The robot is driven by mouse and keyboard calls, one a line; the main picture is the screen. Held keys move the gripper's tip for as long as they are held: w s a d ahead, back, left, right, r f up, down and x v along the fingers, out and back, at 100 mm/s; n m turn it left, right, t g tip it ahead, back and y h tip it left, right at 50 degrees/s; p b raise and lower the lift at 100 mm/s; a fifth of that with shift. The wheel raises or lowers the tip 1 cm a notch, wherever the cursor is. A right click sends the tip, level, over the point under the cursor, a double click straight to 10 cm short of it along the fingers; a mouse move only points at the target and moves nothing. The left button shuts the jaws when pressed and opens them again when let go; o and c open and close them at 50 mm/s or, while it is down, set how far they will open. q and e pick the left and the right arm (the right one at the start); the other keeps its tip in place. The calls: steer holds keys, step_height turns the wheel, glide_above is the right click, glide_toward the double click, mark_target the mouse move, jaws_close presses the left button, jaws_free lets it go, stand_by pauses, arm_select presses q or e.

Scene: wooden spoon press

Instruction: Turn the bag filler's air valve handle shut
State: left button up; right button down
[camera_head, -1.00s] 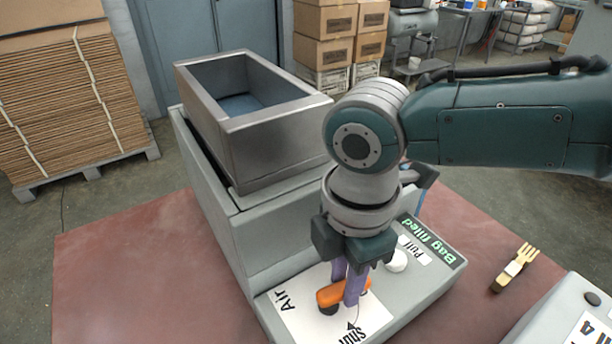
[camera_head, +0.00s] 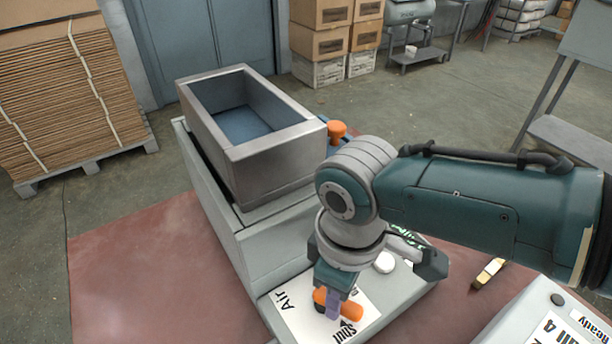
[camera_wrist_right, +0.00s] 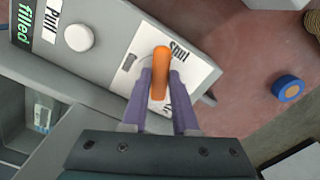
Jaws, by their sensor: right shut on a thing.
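The air valve handle (camera_head: 352,312) is an orange bar on the white label plate (camera_head: 275,303) of the bag filler (camera_head: 250,265). It points to the lower right in the head view, with its tip beside the word "Shut". My right gripper (camera_head: 332,306) reaches down from above and is shut on the handle. In the right wrist view its two purple fingers (camera_wrist_right: 161,88) stand on either side of the orange handle (camera_wrist_right: 161,62). The handle's pivot is partly hidden by the fingers. My left gripper is in neither view.
A white round button (camera_head: 384,262) sits on the same panel, close to my right wrist. The metal hopper (camera_head: 270,150) rises behind, with an orange knob (camera_head: 337,130) past it. A grey box (camera_head: 575,320) stands at the lower right. The red tabletop (camera_head: 150,270) is clear at left.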

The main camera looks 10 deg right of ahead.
steer(key=m, duration=0.1)
steer(key=m+p, duration=0.1)
steer(key=m, duration=0.1)
steer(key=shift+s+a+r, duration=0.1)
steer(key=shift+s+a, duration=0.1)
steer(key=shift+a, duration=0.1)
steer(key=shift+a+m, duration=0.15)
steer(key=shift+m, duration=0.95)
steer(key=c, duration=0.7)
jaws_free()
steer(key=shift+p, duration=0.3)
step_height(320, 180, up, 8)
steer(key=p, duration=0.4)
steer(key=shift+r+p, duration=0.25)
steer(key=shift+p, duration=0.05)
steer(key=shift+r, duration=0.65)
